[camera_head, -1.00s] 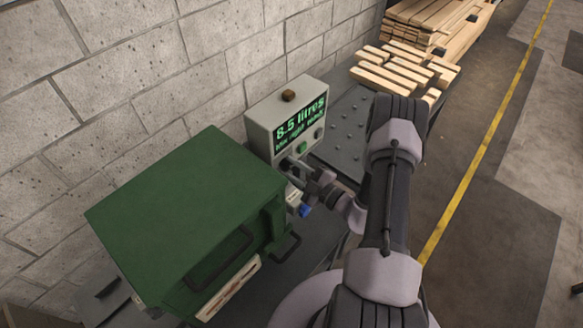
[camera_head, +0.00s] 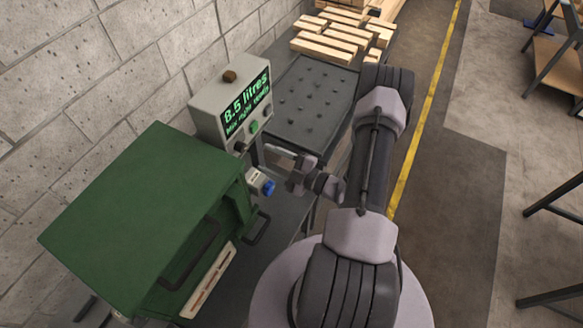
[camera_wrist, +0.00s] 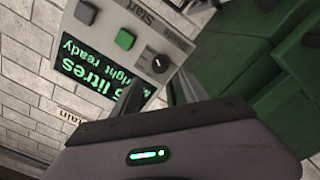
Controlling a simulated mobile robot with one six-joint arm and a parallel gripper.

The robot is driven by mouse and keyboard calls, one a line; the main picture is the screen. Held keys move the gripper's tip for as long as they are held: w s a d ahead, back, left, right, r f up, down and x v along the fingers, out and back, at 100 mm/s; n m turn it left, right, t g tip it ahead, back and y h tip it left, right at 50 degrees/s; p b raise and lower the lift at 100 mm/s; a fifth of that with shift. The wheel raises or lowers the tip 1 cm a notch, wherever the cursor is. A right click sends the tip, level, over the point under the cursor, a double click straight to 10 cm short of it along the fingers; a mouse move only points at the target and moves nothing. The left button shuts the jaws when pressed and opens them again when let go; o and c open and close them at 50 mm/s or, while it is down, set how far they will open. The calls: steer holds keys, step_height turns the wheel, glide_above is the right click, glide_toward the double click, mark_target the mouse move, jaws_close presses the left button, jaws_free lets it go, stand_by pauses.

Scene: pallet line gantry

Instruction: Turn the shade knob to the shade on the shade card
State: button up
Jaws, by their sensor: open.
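The shade knob (camera_wrist: 159,63) is a round dark knob with a small pale pointer mark, at the end of the panel's control row beside the green button. In the head view the knob (camera_head: 240,147) sits low on the grey control box (camera_head: 205,106). The green display (camera_head: 246,103) reads "8.5 litres" with a smaller line that looks like "Mix right ready". My gripper (camera_head: 272,161) is open and empty, a short gap to the right of the knob, touching nothing I can make out. I cannot make out a shade card.
The green start button (camera_wrist: 125,39) and a dark button (camera_wrist: 86,12) are near the knob. A large green cabinet (camera_head: 140,215) stands left of my gripper. A small white item with a blue part (camera_head: 267,187) is just below. Timber (camera_head: 330,45) lies behind the dark plate (camera_head: 300,100).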

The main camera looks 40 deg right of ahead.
steer(key=v, duration=0.9)
steer(key=shift+s, duration=0.25)
